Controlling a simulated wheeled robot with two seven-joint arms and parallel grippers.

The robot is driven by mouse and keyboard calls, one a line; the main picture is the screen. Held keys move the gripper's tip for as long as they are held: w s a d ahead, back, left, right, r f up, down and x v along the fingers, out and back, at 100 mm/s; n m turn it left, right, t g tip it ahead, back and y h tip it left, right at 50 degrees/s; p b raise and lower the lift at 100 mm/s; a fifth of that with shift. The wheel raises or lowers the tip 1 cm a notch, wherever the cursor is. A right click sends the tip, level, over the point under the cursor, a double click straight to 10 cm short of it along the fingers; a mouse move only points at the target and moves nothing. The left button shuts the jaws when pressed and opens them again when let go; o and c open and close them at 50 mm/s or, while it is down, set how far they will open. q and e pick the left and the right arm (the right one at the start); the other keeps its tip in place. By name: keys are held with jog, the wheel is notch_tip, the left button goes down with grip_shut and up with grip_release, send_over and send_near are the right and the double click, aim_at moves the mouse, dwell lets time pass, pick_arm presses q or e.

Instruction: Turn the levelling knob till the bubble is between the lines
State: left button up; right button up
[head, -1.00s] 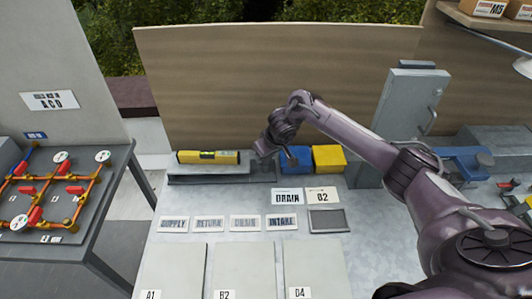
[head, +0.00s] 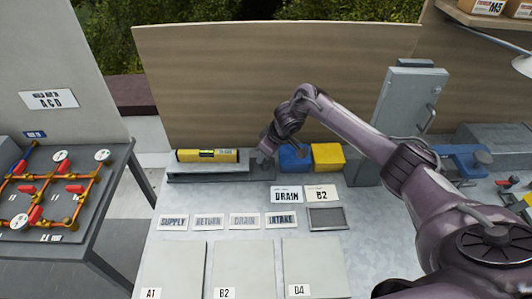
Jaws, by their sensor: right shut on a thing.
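A yellow spirit level (head: 190,156) lies on a grey rail (head: 205,177) at the back of the bench. A bright vial window shows near its middle, but the bubble and lines are too small to tell apart. My right gripper (head: 261,157) reaches in from the right and points down at the right end of the level. It is shut on the levelling knob, which it hides almost entirely. My left gripper is out of view.
A blue bin (head: 294,158) and a yellow bin (head: 328,156) stand just right of my gripper. Label plates, including DRAIN (head: 286,195) and INTAKE (head: 281,221), lie in front. A grey cabinet (head: 408,100) stands at the back right. A piped valve table (head: 100,235) is at left.

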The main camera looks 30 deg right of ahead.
jog(key=o, duration=1)
jog(key=shift+r, duration=0.1)
jog(key=b+v, duration=0.1)
jog(key=v, duration=0.6)
jog(key=shift+s+d+r, duration=0.1)
jog(key=shift+s+r, duration=0.05)
jog(key=shift+r, duration=0.1)
